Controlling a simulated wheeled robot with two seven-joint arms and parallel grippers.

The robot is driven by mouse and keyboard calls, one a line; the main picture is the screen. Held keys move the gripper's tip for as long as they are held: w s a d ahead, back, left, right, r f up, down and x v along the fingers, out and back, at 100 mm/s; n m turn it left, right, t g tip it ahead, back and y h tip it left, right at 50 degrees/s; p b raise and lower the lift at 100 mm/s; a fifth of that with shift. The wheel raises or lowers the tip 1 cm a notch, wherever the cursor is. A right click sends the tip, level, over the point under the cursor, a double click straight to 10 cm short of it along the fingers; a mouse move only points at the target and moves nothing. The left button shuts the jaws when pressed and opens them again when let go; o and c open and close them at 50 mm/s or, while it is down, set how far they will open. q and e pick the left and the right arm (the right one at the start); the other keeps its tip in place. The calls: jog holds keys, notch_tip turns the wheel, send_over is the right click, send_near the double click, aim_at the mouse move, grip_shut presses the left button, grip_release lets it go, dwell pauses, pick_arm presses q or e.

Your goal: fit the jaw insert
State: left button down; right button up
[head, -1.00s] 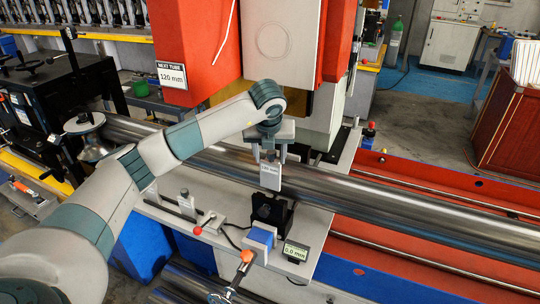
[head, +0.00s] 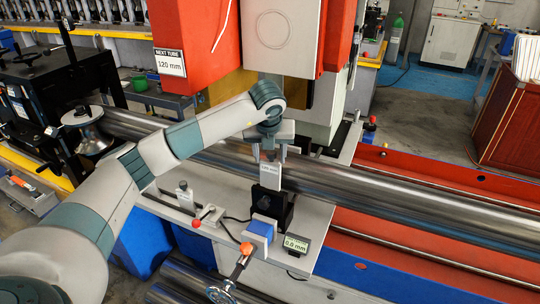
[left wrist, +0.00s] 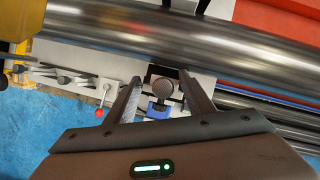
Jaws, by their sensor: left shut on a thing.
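The jaw insert (head: 271,177) is a pale plate with a label that seems to read 120 mm. My left gripper (head: 268,154) is shut on it from above, and it stands upright. Its lower edge meets the top of the black jaw holder (head: 285,212); I cannot tell how deep it sits. In the left wrist view, a round grey knob (left wrist: 163,88) shows between the gripper's fingers (left wrist: 160,88). A blue block (head: 262,227) and an orange-knobbed clamp (head: 246,249) are in front of the holder. My right gripper is not in view.
A steel tube (head: 400,196) runs close behind the holder. A red-knobbed lever (head: 197,223) and a small grey piece (head: 183,190) are on the plate to the left. A small display (head: 297,244) stands at front right. A sign (head: 170,62) reads NEXT TUBE 120 mm.

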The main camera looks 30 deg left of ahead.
aim_at(270, 173)
pick_arm(q)
jog(key=shift+r+b, duration=0.1)
jog(key=shift+b, duration=0.25)
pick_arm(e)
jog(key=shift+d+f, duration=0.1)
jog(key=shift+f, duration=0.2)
pick_arm(q)
jog(key=shift+f, duration=0.3)
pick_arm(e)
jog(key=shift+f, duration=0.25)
